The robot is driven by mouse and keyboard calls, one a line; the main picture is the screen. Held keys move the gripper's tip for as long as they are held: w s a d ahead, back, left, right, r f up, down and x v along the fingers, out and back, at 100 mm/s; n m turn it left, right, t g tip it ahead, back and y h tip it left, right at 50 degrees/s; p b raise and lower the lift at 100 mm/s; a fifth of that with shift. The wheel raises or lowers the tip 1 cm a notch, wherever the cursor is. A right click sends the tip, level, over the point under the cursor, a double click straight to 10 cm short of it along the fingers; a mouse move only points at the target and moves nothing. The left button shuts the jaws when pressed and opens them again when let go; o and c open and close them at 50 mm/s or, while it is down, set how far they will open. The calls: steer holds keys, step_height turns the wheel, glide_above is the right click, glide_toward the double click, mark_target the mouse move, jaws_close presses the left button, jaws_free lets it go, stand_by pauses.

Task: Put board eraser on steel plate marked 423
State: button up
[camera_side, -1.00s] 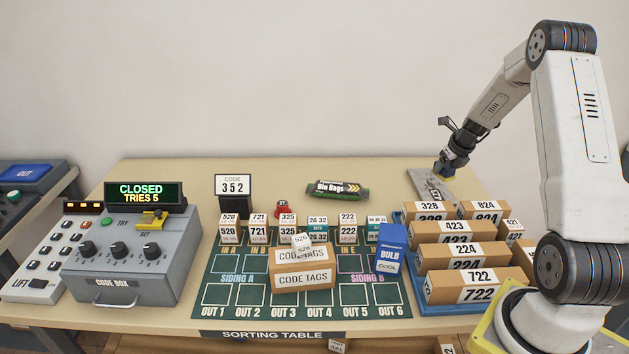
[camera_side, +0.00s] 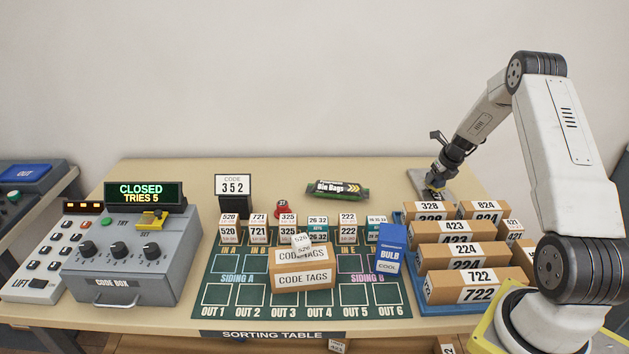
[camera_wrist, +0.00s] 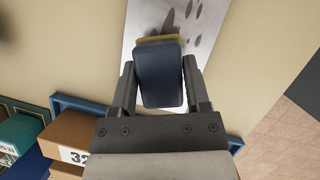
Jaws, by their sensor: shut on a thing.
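The board eraser (camera_wrist: 159,75) has a dark blue body with a yellowish edge. My gripper (camera_wrist: 160,88) is shut on it, with one finger at each side in the wrist view. In the side view my gripper (camera_side: 437,186) is at the steel plate (camera_side: 462,190), at the table's back right, with the eraser low over it or touching it; I cannot tell which. The grey plate (camera_wrist: 205,28) also shows under the eraser in the wrist view, with dark marks on its surface. Its number is not readable now, as the gripper and eraser cover part of it.
A blue tray (camera_side: 437,308) of numbered boxes stands just in front of the plate. A bin bags roll (camera_side: 338,189) lies to the left. A blue bulb box (camera_side: 391,248) and code tags box (camera_side: 301,275) stand on the green mat.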

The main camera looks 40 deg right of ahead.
steer(key=shift+f, duration=0.55)
steer(key=shift+f, duration=0.15)
steer(key=o, duration=1.3)
steer(key=shift+r, duration=0.2)
steer(key=shift+v, duration=5.95)
steer(key=shift+a, duration=0.1)
